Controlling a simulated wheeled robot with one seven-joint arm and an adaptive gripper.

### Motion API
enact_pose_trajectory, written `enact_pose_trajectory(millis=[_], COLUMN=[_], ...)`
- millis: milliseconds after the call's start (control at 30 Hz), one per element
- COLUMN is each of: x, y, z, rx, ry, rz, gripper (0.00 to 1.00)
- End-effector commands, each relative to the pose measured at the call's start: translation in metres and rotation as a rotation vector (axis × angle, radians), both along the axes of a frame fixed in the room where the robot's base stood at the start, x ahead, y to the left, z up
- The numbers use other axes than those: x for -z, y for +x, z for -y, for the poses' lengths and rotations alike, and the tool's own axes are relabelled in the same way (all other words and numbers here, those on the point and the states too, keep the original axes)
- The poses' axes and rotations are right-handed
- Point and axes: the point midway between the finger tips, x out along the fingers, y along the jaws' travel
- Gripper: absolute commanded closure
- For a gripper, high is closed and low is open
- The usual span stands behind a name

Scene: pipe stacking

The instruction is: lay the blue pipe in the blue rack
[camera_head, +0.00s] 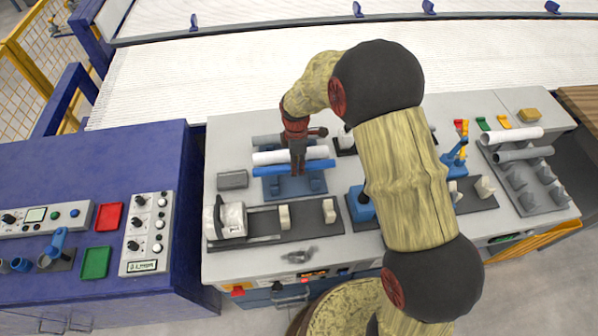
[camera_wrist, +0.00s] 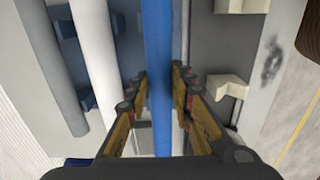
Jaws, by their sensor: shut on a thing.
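The blue pipe (camera_head: 318,166) lies level, running left to right in the head view, in front of a white pipe and a grey pipe. My gripper (camera_head: 297,168) is shut on it near its middle. In the wrist view the blue pipe (camera_wrist: 158,50) runs between the two fingers (camera_wrist: 160,100). The blue rack (camera_head: 287,187) shows just below and in front of the pipe, with small upright cradles. Blue cradle parts also show beside the white pipe in the wrist view (camera_wrist: 88,101). I cannot tell whether the blue pipe touches the rack.
The white pipe (camera_head: 268,158) and the grey pipe (camera_head: 266,141) lie close behind. A dark fixture with pale blocks (camera_head: 284,217) stands in front. A grey block (camera_head: 232,179) is at left. A grey rack (camera_head: 530,200) with pipes stands at far right.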

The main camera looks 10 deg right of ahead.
Motion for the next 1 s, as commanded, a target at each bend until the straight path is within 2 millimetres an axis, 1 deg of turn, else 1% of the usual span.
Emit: enact_pose_trajectory(millis=[133,267,700,833,1000], x=[0.005,0.014,0.058,0.064,0.065], y=[0.001,0.000,0.000,0.000,0.000], z=[0.000,0.000,0.000,0.000,0.000], rx=[-0.005,-0.005,-0.004,-0.004,-0.004], ry=[0.000,0.000,0.000,0.000,0.000], rz=[0.002,0.002,0.001,0.001,0.002], gripper=[1.00,1.00,1.00,1.00,1.00])
